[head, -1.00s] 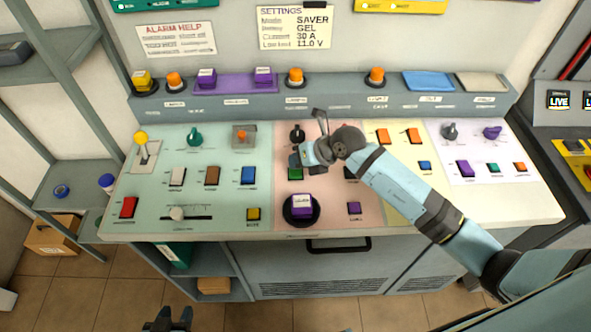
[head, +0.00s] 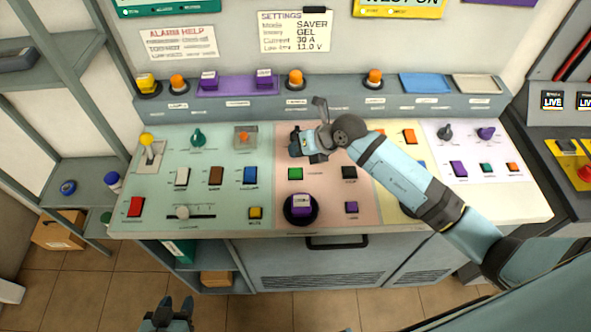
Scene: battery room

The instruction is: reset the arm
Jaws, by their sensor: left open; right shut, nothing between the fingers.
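My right arm reaches in from the lower right over the console (head: 400,228). My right gripper (head: 297,146) is shut and empty, above the upper part of the pink panel. It hides the black knob there, and I cannot tell whether it touches it. Just below it are a green switch (head: 295,173) and a black switch (head: 349,172). A large purple button (head: 301,204) on a black base is nearer the front edge. My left gripper (head: 175,308) is open and empty at the bottom of the view, in front of the console and above the floor.
The green panel at left holds a yellow-tipped lever (head: 147,140), a red switch (head: 135,207) and a slider (head: 182,212). A raised ledge (head: 330,104) with buttons runs along the back. A grey shelf (head: 82,180) stands at left. The floor before the console is open.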

